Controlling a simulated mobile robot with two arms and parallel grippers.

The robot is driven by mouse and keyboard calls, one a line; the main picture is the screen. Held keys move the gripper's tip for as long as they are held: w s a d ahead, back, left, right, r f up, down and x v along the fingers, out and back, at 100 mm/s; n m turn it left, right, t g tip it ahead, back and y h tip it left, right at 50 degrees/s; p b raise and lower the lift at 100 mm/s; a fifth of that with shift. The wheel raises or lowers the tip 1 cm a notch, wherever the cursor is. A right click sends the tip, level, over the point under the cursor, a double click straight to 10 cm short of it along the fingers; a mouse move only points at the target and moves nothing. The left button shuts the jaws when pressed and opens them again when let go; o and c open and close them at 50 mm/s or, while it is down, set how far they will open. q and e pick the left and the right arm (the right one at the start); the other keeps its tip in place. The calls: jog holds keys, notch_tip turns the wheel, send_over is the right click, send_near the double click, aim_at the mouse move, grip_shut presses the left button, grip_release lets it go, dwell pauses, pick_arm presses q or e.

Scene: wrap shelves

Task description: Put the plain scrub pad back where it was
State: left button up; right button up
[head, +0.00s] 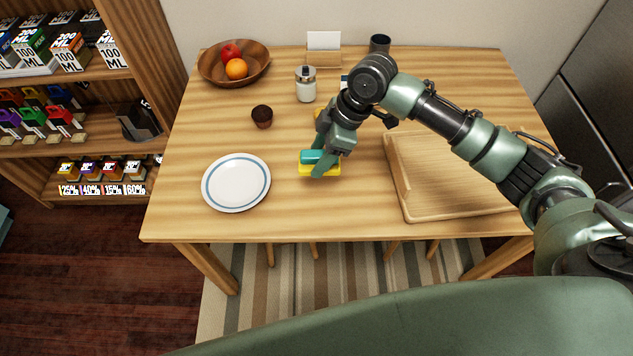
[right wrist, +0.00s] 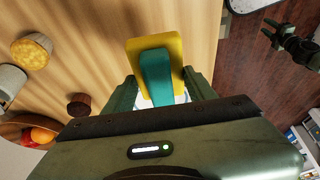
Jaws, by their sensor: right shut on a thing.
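The scrub pad (head: 305,169) is a yellow block with a narrower teal block on its top. My right gripper (head: 319,167) is shut on it, over the table between the plate and the wooden tray. In the right wrist view the pad (right wrist: 172,45) shows between the two fingers (right wrist: 158,95), with its yellow end reaching past them. I cannot tell whether the pad touches the table. My left gripper is outside the head view; a dark gripper (right wrist: 272,32), seemingly my left one, shows small over the floor in the right wrist view, its prongs apart.
A blue-ringed plate (head: 237,157) lies left of the pad, and a wooden tray (head: 398,177) lies right. A dark muffin (head: 262,116), a glass jar (head: 306,92) and a fruit bowl (head: 211,75) stand farther back. A yellow-topped round thing (right wrist: 32,50) is partly hidden behind my arm in the head view.

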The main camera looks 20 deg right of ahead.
notch_tip(320, 180, down, 7)
jog(key=shift+a+r, duration=0.15)
jog(key=shift+f+p, duration=0.3)
jog(key=shift+f, duration=2)
jog(key=shift+f, duration=0.15)
jog(key=o, duration=1.2)
jog(key=v, duration=1.2)
jog(key=shift+r+b, duration=0.2)
jog(key=shift+b, duration=0.2)
jog(key=shift+a+f, duration=0.1)
